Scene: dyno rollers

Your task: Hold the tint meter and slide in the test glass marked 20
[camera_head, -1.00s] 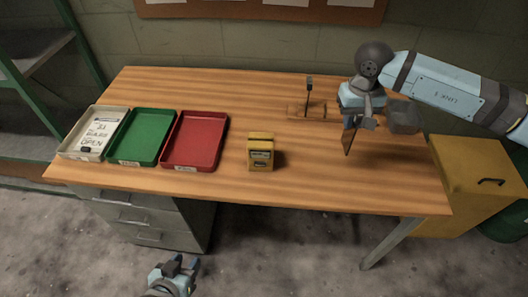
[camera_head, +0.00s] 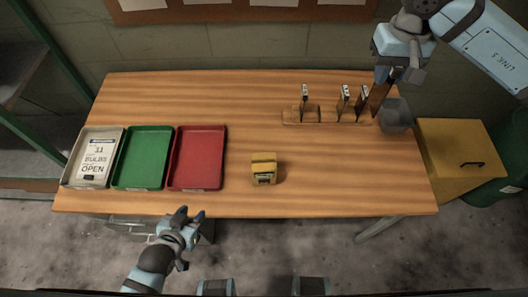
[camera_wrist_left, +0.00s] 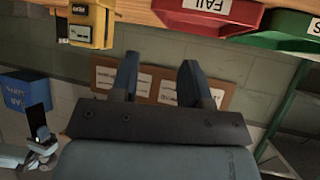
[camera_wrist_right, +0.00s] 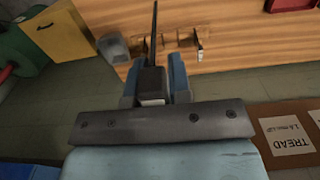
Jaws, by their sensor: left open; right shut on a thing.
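The yellow tint meter (camera_head: 264,175) stands on the table right of the red tray. The wooden rack (camera_head: 325,123) at the back right holds several upright test glasses (camera_head: 304,98) with pale labels too small to read. My right gripper (camera_head: 396,72) is shut on a dark test glass (camera_head: 380,97), held near the rack's right end; its dark handle (camera_wrist_right: 152,83) shows between the fingers in the right wrist view. Its number is unreadable. My left gripper (camera_head: 188,217) is open and empty at the table's front edge. The left wrist view also shows the meter (camera_wrist_left: 84,24).
A red tray (camera_head: 198,187), a green tray (camera_head: 142,186) and a white tray (camera_head: 70,180) with a notice stand at the left. A grey cup (camera_head: 395,116) is right of the rack.

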